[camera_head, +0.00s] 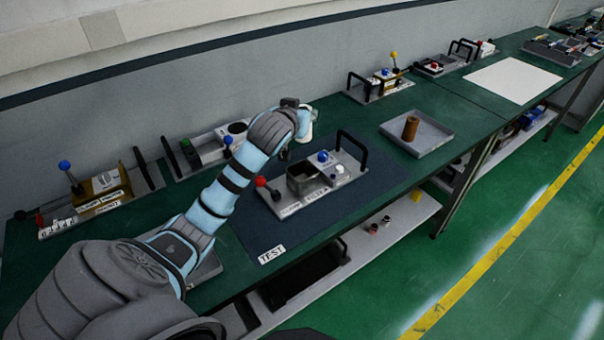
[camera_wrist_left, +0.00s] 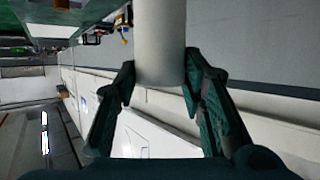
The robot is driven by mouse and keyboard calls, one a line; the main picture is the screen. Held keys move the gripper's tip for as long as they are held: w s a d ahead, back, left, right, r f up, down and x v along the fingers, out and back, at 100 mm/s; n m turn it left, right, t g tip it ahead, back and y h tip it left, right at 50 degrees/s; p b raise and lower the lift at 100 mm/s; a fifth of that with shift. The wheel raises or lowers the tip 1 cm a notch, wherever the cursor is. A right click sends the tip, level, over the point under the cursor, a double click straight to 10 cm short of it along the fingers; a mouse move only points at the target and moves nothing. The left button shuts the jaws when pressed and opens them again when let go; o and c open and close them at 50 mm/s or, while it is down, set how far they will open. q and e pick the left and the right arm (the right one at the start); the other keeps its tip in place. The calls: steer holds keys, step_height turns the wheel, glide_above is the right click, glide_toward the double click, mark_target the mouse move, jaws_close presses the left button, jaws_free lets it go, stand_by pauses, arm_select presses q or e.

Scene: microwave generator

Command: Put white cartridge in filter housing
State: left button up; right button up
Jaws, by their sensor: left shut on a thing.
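My left gripper (camera_head: 292,130) is held above the bench, behind the filter housing. In the left wrist view, its two fingers (camera_wrist_left: 158,80) are shut on the sides of the white cartridge (camera_wrist_left: 160,38), a smooth white cylinder. In the head view only a small white part of the cartridge (camera_head: 306,122) shows beside the gripper. The filter housing (camera_head: 309,180) is a grey open-topped box on a metal plate on the dark TEST mat. The cartridge is apart from the housing. My right gripper is not in view.
The housing's plate has a red-knobbed lever (camera_head: 261,182), a blue knob (camera_head: 323,156) and a tall black handle (camera_head: 352,149). A grey tray (camera_head: 436,141) at right holds a brown cylinder (camera_head: 410,128). Other panels line the wall. The mat's front part is clear.

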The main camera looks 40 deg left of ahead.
arm_select(q)
step_height(320, 180, down, 18)
steer(key=shift+s+r+b, duration=0.1)
steer(key=shift+r+b, duration=0.05)
steer(key=shift+b, duration=0.95)
steer(key=o, duration=0.9)
steer(key=shift+r, duration=0.1)
steer(key=p+v, duration=0.1)
steer(key=v, duration=1.1)
steer(key=shift+a+r+p, duration=0.1)
steer(key=shift+p, duration=0.25)
